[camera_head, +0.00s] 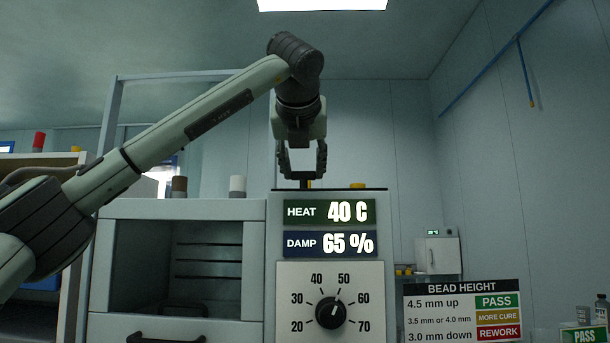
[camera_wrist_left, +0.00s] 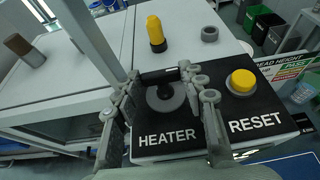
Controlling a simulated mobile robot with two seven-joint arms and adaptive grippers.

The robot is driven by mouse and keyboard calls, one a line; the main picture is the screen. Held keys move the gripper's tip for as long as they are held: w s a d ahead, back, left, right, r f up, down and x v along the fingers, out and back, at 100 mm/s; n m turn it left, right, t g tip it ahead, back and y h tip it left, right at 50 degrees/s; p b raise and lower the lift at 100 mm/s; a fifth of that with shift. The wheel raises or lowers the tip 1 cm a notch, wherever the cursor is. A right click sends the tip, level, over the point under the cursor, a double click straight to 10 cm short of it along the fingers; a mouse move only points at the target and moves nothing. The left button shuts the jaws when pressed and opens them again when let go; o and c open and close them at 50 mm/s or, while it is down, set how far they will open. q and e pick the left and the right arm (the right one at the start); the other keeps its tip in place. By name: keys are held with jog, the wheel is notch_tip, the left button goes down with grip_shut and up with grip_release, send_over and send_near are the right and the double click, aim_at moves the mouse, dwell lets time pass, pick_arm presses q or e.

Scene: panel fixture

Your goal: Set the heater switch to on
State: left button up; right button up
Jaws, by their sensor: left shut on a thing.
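The heater switch (camera_wrist_left: 164,92) is a dark part on a grey round base, on a black plate lettered HEATER, on top of the panel box. My left gripper (camera_head: 303,176) is above the box top in the head view, pointing down. In the left wrist view its two fingers (camera_wrist_left: 165,86) stand on either side of the switch, shut on it. The switch's exact lever position is hard to tell. In the head view only a dark stem shows between the fingertips. My right gripper is in neither view.
A yellow RESET button (camera_wrist_left: 242,82) sits right of the switch. A yellow cylinder (camera_wrist_left: 155,33) and a grey cap (camera_wrist_left: 209,34) stand behind it. The box front has HEAT 40 C and DAMP 65 % displays (camera_head: 329,228) and a dial (camera_head: 331,313). A bead height sign (camera_head: 461,310) is at right.

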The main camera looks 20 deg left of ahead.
pick_arm(q)
jog(key=o, duration=1.2)
jog(key=shift+c, duration=0.2)
jog(key=v, duration=1.2)
